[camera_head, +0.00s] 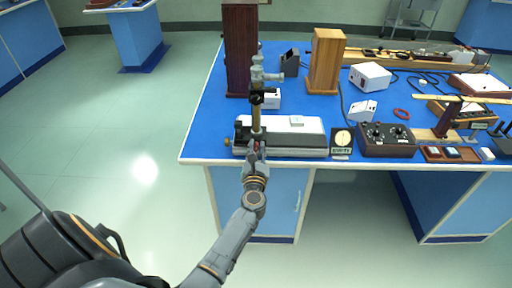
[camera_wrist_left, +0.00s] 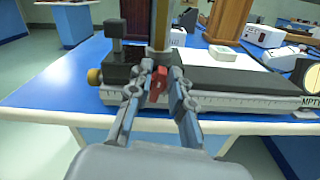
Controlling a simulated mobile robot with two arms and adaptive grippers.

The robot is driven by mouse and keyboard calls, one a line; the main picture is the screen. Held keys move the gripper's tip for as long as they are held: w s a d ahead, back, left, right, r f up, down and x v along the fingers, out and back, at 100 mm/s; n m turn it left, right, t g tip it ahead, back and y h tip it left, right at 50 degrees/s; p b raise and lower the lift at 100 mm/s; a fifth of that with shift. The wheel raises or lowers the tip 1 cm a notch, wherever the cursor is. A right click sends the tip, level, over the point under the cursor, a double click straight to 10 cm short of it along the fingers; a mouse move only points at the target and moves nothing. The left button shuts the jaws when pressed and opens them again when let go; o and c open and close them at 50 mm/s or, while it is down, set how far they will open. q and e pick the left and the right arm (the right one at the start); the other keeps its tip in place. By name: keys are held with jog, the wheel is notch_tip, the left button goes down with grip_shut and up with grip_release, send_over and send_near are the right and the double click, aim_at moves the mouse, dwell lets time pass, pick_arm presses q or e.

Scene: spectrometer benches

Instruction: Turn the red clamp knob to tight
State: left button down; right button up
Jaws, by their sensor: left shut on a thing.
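The red clamp knob (camera_wrist_left: 158,84) sits on the front of the carriage, at the foot of an upright post (camera_wrist_left: 161,25), over the scaled rail (camera_wrist_left: 230,102). In the left wrist view my left gripper (camera_wrist_left: 160,88) has its two fingers closed on the knob from both sides. In the head view the gripper (camera_head: 257,150) reaches the bench's front edge and mostly hides the knob. The post (camera_head: 256,110) stands upright there, with a grey fitting on top. The knob's exact turn angle cannot be told. My right gripper is not in view.
The rail (camera_head: 290,152) lies along the front edge of the blue bench (camera_head: 215,120). A round dial (camera_head: 342,138) and a dark knobbed box (camera_head: 387,139) stand to its right. Tall wooden blocks (camera_head: 326,62) stand behind. The floor (camera_head: 140,130) to the left is clear.

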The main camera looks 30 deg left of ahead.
pick_arm(q)
jog(key=m+p, duration=0.1)
jog(key=m, duration=0.3)
jog(key=shift+w+d, duration=0.1)
jog(key=shift+d, duration=0.1)
jog(key=m+p, duration=0.1)
jog(key=m, duration=0.3)
jog(key=shift+d+f+p, duration=0.1)
jog(key=shift+f+p, duration=0.05)
jog(key=shift+p, duration=0.15)
jog(key=m, duration=0.2)
jog(key=m+p, duration=0.1)
jog(key=m, duration=0.1)
jog(key=shift+w+d+f, duration=0.1)
jog(key=shift+f, duration=0.1)
jog(key=shift+f+m+p, duration=0.2)
jog(key=shift+m+p, duration=0.25)
jog(key=shift+m, duration=1.25)
jog(key=c, duration=1.2)
grip_release()
